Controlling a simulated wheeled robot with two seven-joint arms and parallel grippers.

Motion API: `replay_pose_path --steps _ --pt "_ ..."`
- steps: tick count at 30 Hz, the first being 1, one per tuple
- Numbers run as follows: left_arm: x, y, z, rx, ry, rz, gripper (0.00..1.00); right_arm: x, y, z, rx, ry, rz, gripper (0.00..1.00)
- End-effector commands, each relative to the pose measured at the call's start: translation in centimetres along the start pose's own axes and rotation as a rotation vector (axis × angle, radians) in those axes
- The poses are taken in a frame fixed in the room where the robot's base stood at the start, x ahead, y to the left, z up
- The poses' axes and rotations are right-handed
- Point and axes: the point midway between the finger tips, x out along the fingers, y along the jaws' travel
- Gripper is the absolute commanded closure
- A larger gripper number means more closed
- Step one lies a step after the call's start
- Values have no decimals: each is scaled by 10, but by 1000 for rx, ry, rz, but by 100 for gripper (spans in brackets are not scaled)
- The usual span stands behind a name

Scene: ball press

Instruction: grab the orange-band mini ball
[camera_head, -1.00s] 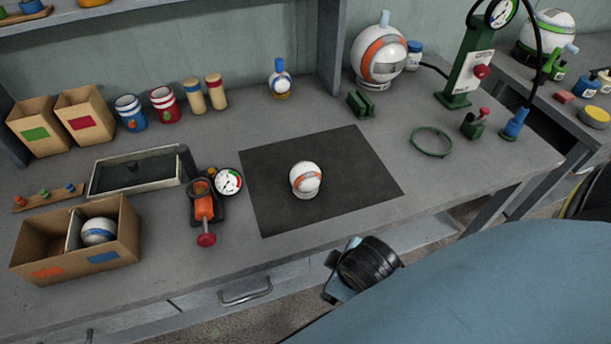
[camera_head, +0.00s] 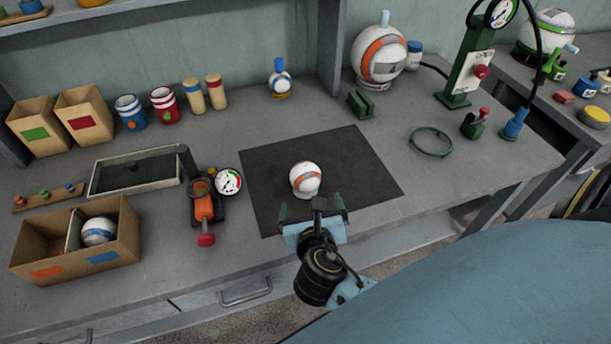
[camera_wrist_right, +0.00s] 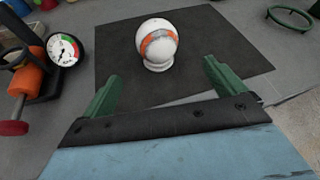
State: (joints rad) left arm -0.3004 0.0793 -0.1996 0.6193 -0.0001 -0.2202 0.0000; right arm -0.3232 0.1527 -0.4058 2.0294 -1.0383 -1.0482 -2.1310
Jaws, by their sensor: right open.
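The mini ball with the orange band (camera_head: 306,179) is white and sits on a small white base on the dark mat (camera_head: 362,165). It also shows in the right wrist view (camera_wrist_right: 157,42), ahead of the fingers. My right gripper (camera_head: 313,210) is open and empty at the mat's front edge, just in front of the ball and apart from it. Its two green fingers (camera_wrist_right: 163,90) are spread wide in the right wrist view, with the ball beyond and between them. My left gripper is not in view.
An orange hand pump (camera_head: 204,208) with a dial gauge (camera_head: 229,181) stands left of the mat. A cardboard box (camera_head: 128,236) holds a blue-banded ball (camera_head: 98,231). A green ring (camera_head: 431,142) lies right of the mat. The mat around the ball is clear.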

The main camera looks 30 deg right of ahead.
Motion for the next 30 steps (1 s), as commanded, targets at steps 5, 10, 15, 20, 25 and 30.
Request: replay_pose_path --steps 5,10,15,20,25,30 --pt "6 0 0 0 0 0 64 26 1 2 -29 -12 -2 5" --pt "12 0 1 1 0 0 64 59 1 1 -25 -9 -1 5" --pt "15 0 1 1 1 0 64 78 1 1 -25 -7 0 5" --pt "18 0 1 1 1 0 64 89 2 2 -23 -8 -1 5" --pt "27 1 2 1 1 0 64 116 4 5 -22 -8 -1 5" --pt "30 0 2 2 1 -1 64 132 4 4 -23 -6 0 5"
